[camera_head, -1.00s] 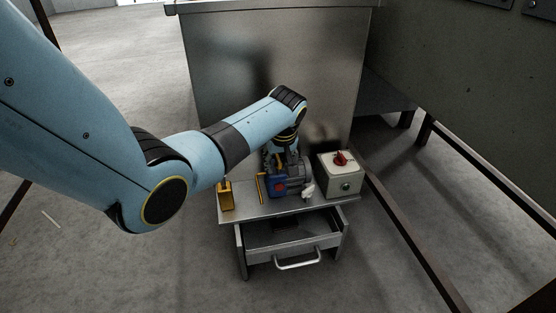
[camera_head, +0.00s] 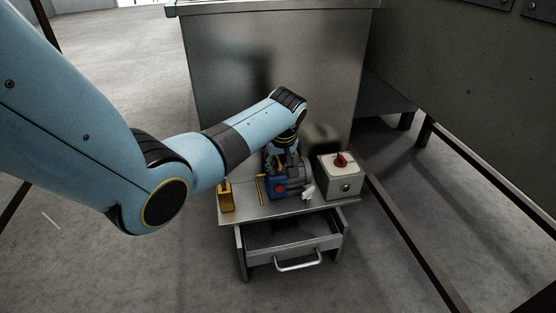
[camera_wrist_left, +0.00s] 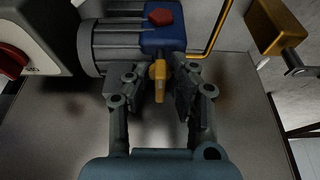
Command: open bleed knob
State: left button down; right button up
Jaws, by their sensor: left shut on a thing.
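A blue and grey pump (camera_head: 286,188) with a red cap stands on the metal top of a small drawer unit. The yellow bleed knob (camera_wrist_left: 159,78) sticks out from the blue part of the pump in the left wrist view. My left gripper (camera_wrist_left: 159,85) has its grey fingers on both sides of this knob and is shut on it. My right gripper is not in view.
A pale switch box (camera_head: 340,180) with a red knob stands right of the pump. A yellow block (camera_head: 226,198) stands at the left of the top. Below, the drawer (camera_head: 290,246) is pulled open. A tall metal cabinet (camera_head: 270,70) stands behind.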

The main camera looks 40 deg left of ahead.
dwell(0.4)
pick_arm(q)
jog(key=shift+d+n, duration=0.1)
jog(key=shift+n, duration=0.2)
jog(key=shift+n+g, duration=0.3)
jog(key=shift+n, duration=0.4)
jog(key=shift+n+y+p, duration=0.3)
jog(key=shift+n+p, duration=0.05)
jog(key=shift+n, duration=0.15)
jog(key=shift+f+n+g, duration=0.1)
jog(key=shift+n+g, duration=0.2)
jog(key=shift+n, duration=0.2)
jog(key=shift+n+g, duration=0.3)
jog(key=shift+n, duration=0.7)
